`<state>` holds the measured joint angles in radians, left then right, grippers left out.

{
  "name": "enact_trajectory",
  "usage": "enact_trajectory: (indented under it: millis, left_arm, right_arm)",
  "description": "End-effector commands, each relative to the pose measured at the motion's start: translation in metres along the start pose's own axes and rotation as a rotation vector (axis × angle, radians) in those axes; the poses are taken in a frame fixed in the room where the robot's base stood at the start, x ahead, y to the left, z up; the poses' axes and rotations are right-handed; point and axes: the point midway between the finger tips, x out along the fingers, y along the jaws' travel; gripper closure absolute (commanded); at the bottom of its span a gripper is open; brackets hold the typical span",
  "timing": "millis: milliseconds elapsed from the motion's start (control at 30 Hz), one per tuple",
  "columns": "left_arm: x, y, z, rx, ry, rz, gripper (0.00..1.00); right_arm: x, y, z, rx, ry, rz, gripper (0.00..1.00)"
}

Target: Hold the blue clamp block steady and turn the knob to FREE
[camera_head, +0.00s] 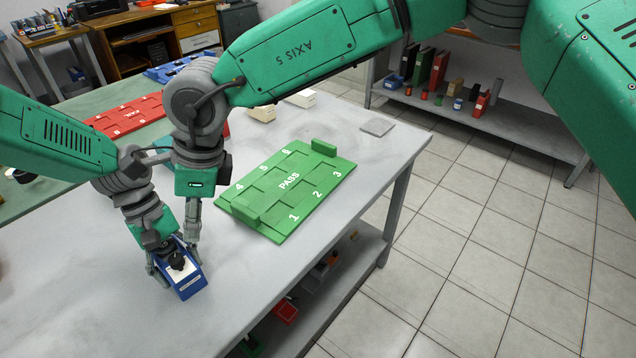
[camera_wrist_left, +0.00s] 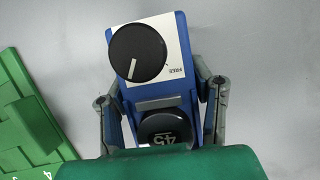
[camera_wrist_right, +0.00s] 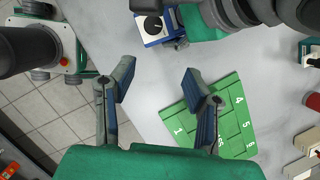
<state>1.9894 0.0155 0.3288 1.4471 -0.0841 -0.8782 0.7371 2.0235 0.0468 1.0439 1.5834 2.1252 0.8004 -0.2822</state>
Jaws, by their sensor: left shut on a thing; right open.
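The blue clamp block (camera_head: 190,286) stands on the grey table near its front edge. My left gripper (camera_wrist_left: 160,92) is shut on its sides, one finger along each. In the left wrist view the block's white panel (camera_wrist_left: 174,40) carries a black knob (camera_wrist_left: 138,53) and a FREE label. The knob's white line points down and slightly left, away from the label. A black disc marked 45 (camera_wrist_left: 165,128) sits between my fingers. My right gripper (camera_wrist_right: 161,90) is open and empty, its fingers pointing down beside the block. In the right wrist view the block (camera_wrist_right: 152,40) is at the top, outside the fingers.
A green PASS board (camera_head: 290,188) lies right of the block. A red board (camera_head: 125,115) lies on another surface at the back left. Cream blocks (camera_head: 262,113) and a grey square (camera_head: 377,127) are farther back. The table's front right edge is close.

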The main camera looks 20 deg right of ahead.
Motion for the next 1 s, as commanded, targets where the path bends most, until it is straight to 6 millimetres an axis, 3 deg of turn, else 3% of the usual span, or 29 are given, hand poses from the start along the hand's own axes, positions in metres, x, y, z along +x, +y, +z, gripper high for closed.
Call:
enact_trajectory:
  millis: [500, 1000]
  left_arm:
    - [0.001, -0.001, 0.000, 0.000, 0.001, -0.001, 0.89]
    - [0.000, -0.001, 0.000, 0.000, 0.001, -0.001, 0.89]
  right_arm:
    - [0.019, -0.052, -0.089, 0.029, 0.167, -0.138, 0.57]
    - [0.025, -0.094, -0.180, 0.043, 0.333, -0.262, 0.57]
